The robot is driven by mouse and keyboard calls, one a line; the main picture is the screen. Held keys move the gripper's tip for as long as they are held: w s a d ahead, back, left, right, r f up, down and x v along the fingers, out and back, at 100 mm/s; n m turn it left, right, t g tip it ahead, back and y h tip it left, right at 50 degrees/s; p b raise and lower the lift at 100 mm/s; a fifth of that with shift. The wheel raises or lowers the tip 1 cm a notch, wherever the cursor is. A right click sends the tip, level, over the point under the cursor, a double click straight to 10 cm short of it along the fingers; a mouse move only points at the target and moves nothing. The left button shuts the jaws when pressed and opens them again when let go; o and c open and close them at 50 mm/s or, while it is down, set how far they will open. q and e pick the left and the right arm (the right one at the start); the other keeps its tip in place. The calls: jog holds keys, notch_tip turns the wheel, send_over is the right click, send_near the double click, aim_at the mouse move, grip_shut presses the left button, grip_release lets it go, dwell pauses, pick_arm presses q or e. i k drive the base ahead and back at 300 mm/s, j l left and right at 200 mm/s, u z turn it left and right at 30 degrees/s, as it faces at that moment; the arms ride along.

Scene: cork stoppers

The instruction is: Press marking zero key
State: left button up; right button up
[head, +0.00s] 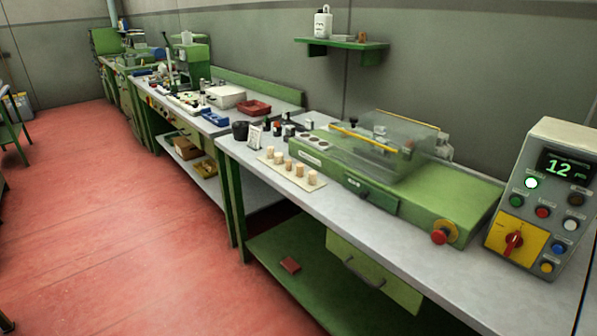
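A grey control box (545,200) stands at the right end of the near bench. Its dark display (566,168) reads a green "12" with small blurred characters beside it. Below are a lit white-green button or lamp (531,183), a brown key (575,200), a green key (516,201), a red key (543,212), a white key (570,224), a blue key (558,248) and a yellow key (547,267). A red rotary switch (513,243) sits on a yellow plate. The labels are too small to read, so I cannot tell which is the marking zero key. Neither gripper is in view.
A green machine (440,200) with a clear cover and a red stop knob (440,237) stands left of the box. Several corks stand on a pale board (262,158). The bench top (400,232) is bare along its front. A wall shelf (345,44) hangs above.

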aim_at(570, 225)
jog(key=z, duration=1.6)
